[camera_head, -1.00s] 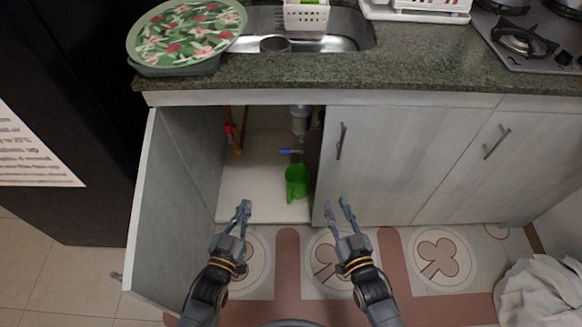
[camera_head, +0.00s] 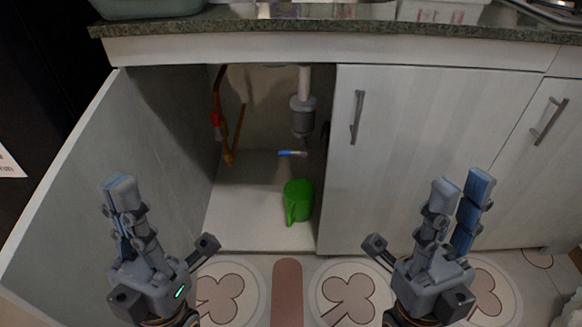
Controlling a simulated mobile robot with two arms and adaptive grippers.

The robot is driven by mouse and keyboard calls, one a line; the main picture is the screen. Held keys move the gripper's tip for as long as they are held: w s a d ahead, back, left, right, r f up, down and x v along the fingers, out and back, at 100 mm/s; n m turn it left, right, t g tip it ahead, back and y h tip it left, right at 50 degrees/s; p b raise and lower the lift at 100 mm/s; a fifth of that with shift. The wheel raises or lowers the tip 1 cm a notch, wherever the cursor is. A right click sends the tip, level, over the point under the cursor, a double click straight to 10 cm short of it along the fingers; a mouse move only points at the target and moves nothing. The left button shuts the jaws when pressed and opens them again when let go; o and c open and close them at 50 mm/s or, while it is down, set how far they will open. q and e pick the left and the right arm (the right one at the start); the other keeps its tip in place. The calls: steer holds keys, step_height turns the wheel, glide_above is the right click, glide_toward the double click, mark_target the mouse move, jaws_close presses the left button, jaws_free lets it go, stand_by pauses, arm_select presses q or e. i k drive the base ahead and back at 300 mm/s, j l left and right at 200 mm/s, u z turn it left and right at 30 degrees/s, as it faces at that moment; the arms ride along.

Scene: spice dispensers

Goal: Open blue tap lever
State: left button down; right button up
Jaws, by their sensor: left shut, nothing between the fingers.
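The blue tap lever (camera_head: 291,153) is a small blue handle under the grey drain trap inside the open sink cabinet, above the white cabinet floor. My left gripper (camera_head: 123,190) is in front of the open cabinet door at the left, its fingers close together and empty, well apart from the lever. My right gripper (camera_head: 461,184) is in front of the closed cabinet doors at the right, its fingers spread and empty. The tap body behind the lever is too dark and small to make out.
A green jug (camera_head: 299,201) stands on the cabinet floor below the lever. A red valve (camera_head: 217,121) on an orange pipe is at the cabinet's left. The open door (camera_head: 110,150) bounds the left side; the closed door (camera_head: 400,160) bounds the right. The counter edge (camera_head: 330,29) overhangs above.

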mark_target(303, 152)
steer(key=i+l+z, duration=0.45)
steer(key=i+l, duration=0.25)
steer(key=i, duration=0.15)
